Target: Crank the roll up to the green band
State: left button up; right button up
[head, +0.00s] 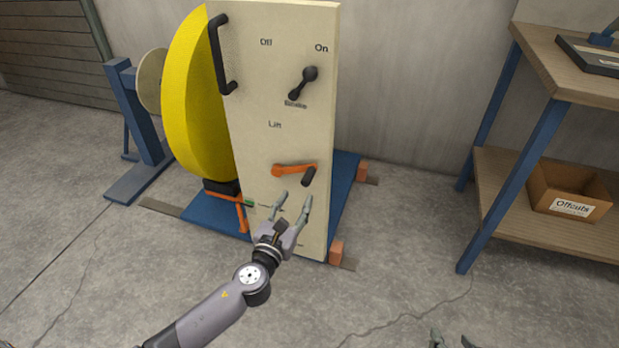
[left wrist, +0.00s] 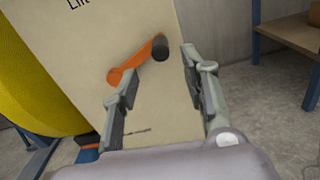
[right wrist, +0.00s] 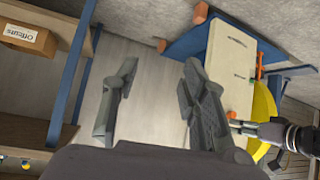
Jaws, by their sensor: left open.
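The orange crank (head: 288,170) with its black handle (head: 309,176) is on the cream panel (head: 270,100) below the word "Lift". The yellow roll (head: 195,95) stands behind the panel's left edge. A small green piece (head: 249,204) shows beside the orange frame low at the roll; I cannot tell if it is the band. My left gripper (head: 294,200) is open and empty just below the handle. In the left wrist view the handle (left wrist: 160,48) lies beyond and between the spread fingers. My right gripper (right wrist: 158,80) is open and empty, low at the head view's bottom edge.
The panel has a black bar handle (head: 218,55) and a black Off/On lever (head: 303,82). A blue base (head: 343,185) extends under it. A wooden bench (head: 560,70) at right holds an "Offcuts" box (head: 570,192) on its lower shelf. Floor between is clear.

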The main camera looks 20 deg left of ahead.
aim_at(305, 184)
pick_arm(q)
jog(key=w+b, duration=0.1)
jog(key=w, duration=0.8)
jog(key=shift+w+d+b, duration=0.15)
jog(key=shift+w+b, duration=0.05)
jog(key=shift+b, duration=0.1)
jog(key=shift+w, duration=0.45)
pick_arm(e)
jog(key=w+a+r+t+y, duration=0.1)
jog(key=w+a+r+t, duration=0.1)
jog(key=w+r+t, duration=0.3)
jog(key=shift+w+a+r+y, duration=0.25)
jog(key=shift+r+y, duration=0.05)
jog(key=shift+r, duration=0.8)
pick_arm(q)
jog(key=shift+c, duration=0.3)
grip_shut()
